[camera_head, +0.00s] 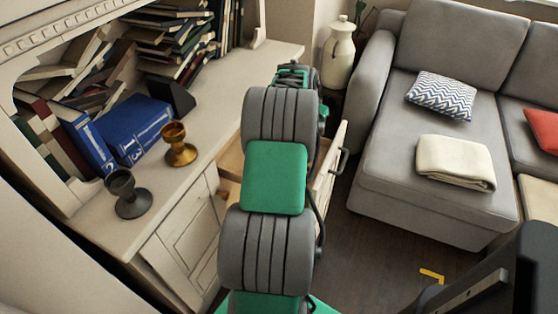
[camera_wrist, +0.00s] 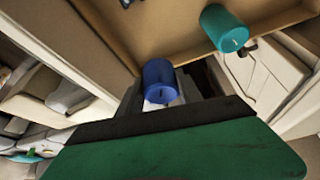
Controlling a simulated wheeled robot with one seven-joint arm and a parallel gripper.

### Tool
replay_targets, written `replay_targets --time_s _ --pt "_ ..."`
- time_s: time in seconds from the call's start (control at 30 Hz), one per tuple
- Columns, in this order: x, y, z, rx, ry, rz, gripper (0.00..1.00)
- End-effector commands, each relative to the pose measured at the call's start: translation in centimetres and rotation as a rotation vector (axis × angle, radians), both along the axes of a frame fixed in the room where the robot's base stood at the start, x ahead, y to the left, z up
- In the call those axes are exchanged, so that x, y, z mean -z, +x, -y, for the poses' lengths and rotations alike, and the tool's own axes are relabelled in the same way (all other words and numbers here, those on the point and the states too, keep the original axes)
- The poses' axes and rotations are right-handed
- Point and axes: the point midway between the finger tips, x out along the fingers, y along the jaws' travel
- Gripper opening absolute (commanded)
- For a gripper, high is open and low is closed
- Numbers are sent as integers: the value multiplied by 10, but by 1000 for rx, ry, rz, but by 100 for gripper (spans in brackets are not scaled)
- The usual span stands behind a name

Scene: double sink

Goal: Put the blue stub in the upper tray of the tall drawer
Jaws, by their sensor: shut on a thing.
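The blue stub (camera_wrist: 160,80) is a short dark-blue cylinder in the wrist view. My gripper (camera_wrist: 163,92) is shut on it; the dark fingers are partly hidden behind my wrist. A wooden tray (camera_wrist: 165,28) lies beyond the stub in the wrist view, and the stub appears near its edge. In the head view the drawer (camera_head: 330,170) stands open from the cabinet, with a handle on its front. My arm covers much of the drawer there and hides the stub. I cannot tell the stub's height relative to the tray.
A teal cylinder (camera_wrist: 224,29) is in the tray at upper right. A grey sofa (camera_head: 430,165) stands right, with dark floor between.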

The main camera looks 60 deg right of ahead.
Motion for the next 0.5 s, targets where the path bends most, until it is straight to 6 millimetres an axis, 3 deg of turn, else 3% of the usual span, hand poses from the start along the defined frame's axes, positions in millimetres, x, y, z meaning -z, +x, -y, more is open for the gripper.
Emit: replay_targets --time_s 0.5 --pt "94 0 0 0 1 0 0"
